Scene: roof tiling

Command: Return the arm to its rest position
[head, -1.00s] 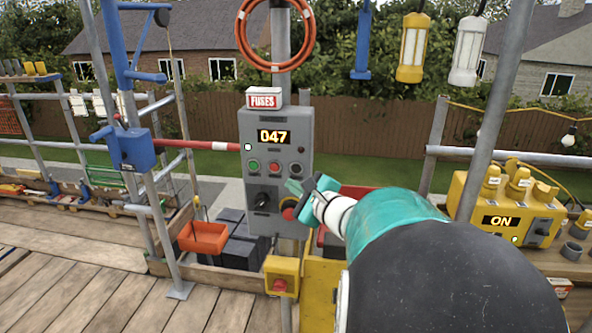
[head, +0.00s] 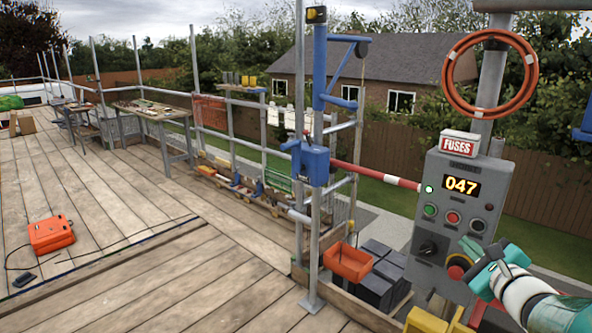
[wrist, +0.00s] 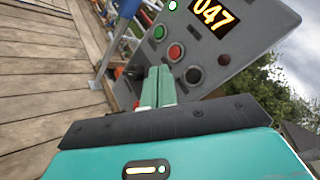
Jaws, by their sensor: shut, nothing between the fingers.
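My gripper (head: 470,247) is at the right of the head view, in front of the lower part of a grey control box (head: 461,207). Its teal fingers are shut together with nothing between them. In the wrist view the gripper (wrist: 158,82) points at the box (wrist: 205,55), which appears tilted. The box shows 047 on its display and has green, red and dark buttons. A black rotary switch (head: 428,248) and a red knob (head: 456,271) sit below, the knob close beside the fingers. I cannot tell whether the fingers touch the box.
A blue hoist post (head: 317,160) and a red-and-white bar (head: 375,175) stand left of the box. An orange bin (head: 350,263) and dark blocks (head: 385,275) lie below. An orange case (head: 50,234) rests on the open plank deck (head: 150,260) at left.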

